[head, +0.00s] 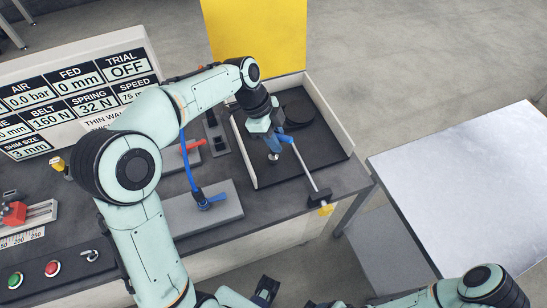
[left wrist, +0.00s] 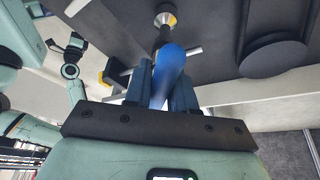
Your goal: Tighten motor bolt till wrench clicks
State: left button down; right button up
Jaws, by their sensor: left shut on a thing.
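My left gripper (head: 272,138) is over the black tray at the right end of the bench. It is shut on the blue wrench handle (left wrist: 168,72), which stands between its fingers in the left wrist view. A thin silver bar (head: 305,165) runs from near the blue part to a black block (head: 319,196) with yellow below it.
The tray (head: 342,125) has pale raised walls and holds a dark round disc (head: 298,104). A display board (head: 75,95) stands behind. A bare metal table (head: 470,185) is right.

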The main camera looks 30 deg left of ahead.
pick_arm(q)
jog(key=shift+r, duration=0.2)
pick_arm(e)
jog(key=shift+r, duration=0.15)
dwell(0.3)
pick_arm(q)
jog(key=shift+r+p, duration=1.55)
jog(key=shift+r, duration=0.75)
pick_arm(e)
jog(key=shift+w+r, duration=0.45)
jog(key=shift+r, duration=0.35)
jog(key=shift+w+r, duration=0.4)
jog(key=shift+r, duration=0.4)
